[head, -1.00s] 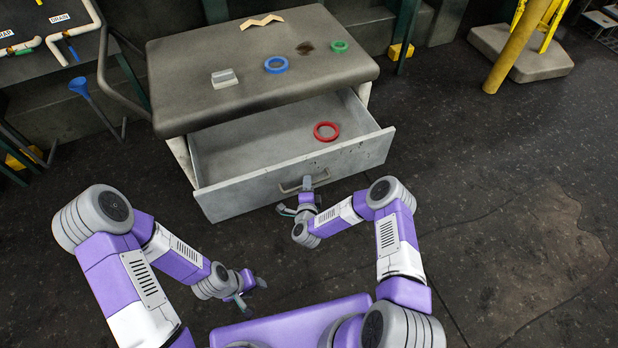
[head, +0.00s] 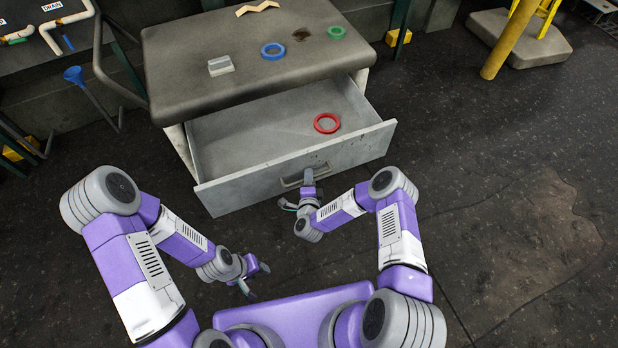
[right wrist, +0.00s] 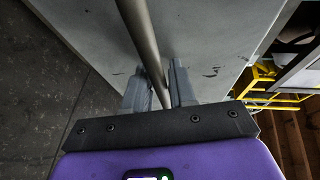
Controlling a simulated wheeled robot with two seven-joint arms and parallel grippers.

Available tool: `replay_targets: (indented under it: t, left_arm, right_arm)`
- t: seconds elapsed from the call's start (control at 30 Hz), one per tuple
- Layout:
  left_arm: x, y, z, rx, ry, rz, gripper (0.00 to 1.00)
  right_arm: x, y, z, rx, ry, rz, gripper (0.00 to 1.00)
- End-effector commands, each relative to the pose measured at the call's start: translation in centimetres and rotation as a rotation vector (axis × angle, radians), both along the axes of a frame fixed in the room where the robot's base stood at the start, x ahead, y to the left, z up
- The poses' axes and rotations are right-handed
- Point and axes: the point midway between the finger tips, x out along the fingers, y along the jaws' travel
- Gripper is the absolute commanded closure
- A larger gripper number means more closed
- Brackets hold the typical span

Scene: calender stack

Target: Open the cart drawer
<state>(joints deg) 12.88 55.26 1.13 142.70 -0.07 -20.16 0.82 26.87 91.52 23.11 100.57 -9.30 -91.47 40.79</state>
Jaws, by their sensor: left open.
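The grey cart (head: 335,70) stands ahead, and its drawer (head: 225,190) is pulled well out. The drawer's bar handle (head: 290,184) is on its front face. My right gripper (head: 302,186) is at the handle. In the right wrist view, the handle (right wrist: 146,45) runs between the fingers of the right gripper (right wrist: 161,80), which appear closed on it. My left gripper (head: 258,281) is open and empty, low and to the left of the right one, clear of the drawer.
A red ring (head: 327,123) lies inside the drawer. Blue (head: 263,52) and green (head: 329,33) rings, a pale block (head: 221,66) and a zigzag piece (head: 257,8) lie on the cart top. A yellow post (head: 508,45) stands back right. The floor at right is clear.

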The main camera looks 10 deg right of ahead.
Motion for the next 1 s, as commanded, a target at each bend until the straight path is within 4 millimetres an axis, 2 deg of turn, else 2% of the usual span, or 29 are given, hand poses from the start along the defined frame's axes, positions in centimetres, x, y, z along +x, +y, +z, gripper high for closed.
replay_targets:
  t: [0.17, 0.5, 0.6, 1.0]
  left_arm:
    - [0.0, 0.0, 0.3, 0.0, 0.0, 0.0, 0.57]
    - [0.0, 0.0, 1.9, 0.0, 0.0, 0.0, 0.57]
    - [0.0, 0.0, 2.1, 0.0, 0.0, 0.0, 0.57]
    - [0.0, 0.0, 2.1, 0.0, 0.0, 0.0, 0.57]
  right_arm:
    - [-0.6, 0.1, 0.1, 0.0, 0.002, 0.0, 0.75]
    - [-5.8, 1.3, 1.2, 0.001, 0.003, 0.002, 0.75]
    - [-6.8, 1.4, 1.4, 0.0, 0.002, 0.001, 0.75]
    - [-7.3, 1.5, 1.4, 0.0, 0.0, 0.0, 0.75]
